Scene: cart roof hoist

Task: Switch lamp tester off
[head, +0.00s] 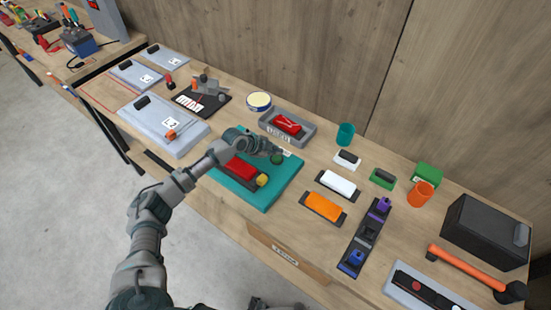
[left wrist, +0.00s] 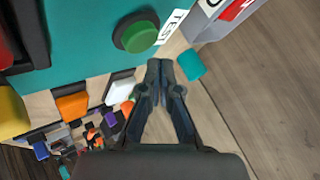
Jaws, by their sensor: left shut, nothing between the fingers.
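The lamp tester is a teal board (head: 258,197) on the bench with a red block (head: 240,168) on a dark base, a yellow knob-like part (head: 262,180) and a round green button (head: 277,159). In the left wrist view the green button (left wrist: 139,34) sits on a dark ring beside a white TEST label (left wrist: 172,25). My left gripper (head: 283,152) is shut and empty above the board's far edge, close to the button. My right gripper is not seen.
A grey tray (head: 265,125) with a red item stands behind the board. A teal cup (head: 345,134), a white block (head: 338,183) and an orange block (head: 323,207) stand to the right. A grey panel (head: 150,135) lies left. The wooden wall closes off the back.

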